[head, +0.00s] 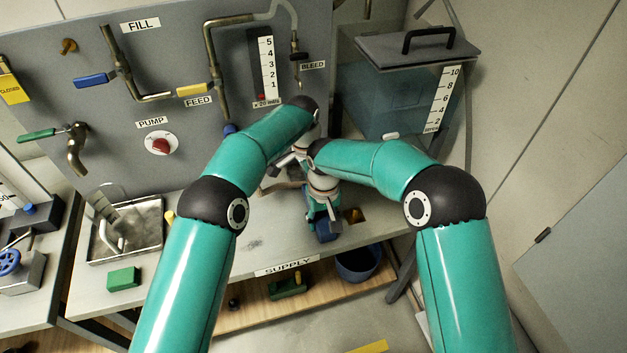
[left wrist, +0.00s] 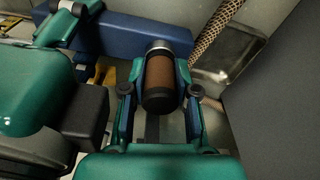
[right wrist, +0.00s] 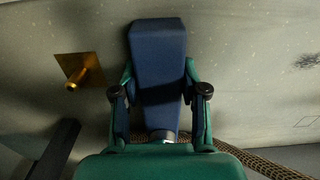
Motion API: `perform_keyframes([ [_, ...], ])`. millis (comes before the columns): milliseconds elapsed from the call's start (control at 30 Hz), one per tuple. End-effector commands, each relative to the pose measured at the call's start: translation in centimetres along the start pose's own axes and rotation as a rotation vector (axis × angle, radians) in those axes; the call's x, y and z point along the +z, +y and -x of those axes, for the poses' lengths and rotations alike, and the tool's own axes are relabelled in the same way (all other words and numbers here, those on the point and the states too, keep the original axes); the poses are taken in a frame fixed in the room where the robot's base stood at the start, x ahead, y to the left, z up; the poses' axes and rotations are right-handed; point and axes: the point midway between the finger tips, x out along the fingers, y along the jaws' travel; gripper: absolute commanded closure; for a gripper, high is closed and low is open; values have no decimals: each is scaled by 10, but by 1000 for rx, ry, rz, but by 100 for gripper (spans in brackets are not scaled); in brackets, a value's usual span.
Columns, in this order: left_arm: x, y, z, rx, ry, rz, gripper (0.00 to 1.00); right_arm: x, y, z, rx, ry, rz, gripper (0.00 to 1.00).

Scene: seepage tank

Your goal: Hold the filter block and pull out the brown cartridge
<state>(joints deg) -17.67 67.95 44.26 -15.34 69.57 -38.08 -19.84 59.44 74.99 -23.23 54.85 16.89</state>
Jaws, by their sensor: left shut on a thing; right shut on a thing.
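The blue filter block (head: 327,232) stands low on the bench in the head view, partly covered by my right gripper (head: 321,212). In the right wrist view the block (right wrist: 158,50) lies between the two fingers of my right gripper (right wrist: 160,91), which is shut on it. In the left wrist view the brown cartridge (left wrist: 159,74), with a dark end cap, lies between the fingers of my left gripper (left wrist: 160,91), shut on it. A silver collar (left wrist: 158,47) sits where the cartridge meets the block (left wrist: 120,33). My left gripper is hidden by my arms in the head view.
A brass fitting (right wrist: 82,72) on a square plate is beside the block. A braided hose (left wrist: 208,28) runs close to the cartridge. A grey panel (head: 190,60) with pipes and valves stands behind, and a lidded tank (head: 390,95) at the back right.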

Motion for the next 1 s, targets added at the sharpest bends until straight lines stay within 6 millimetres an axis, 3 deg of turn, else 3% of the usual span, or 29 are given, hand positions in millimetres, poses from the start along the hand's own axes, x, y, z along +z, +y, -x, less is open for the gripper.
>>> perform_keyframes([
  [433, -2, -1, 9, -3, 3, 0, 100, 1, 0, -1, 0, -3, 0, 97],
  [1000, -5, 0, 36, -2, 2, 0, 100, 0, 0, -1, 0, -2, 0, 97],
])
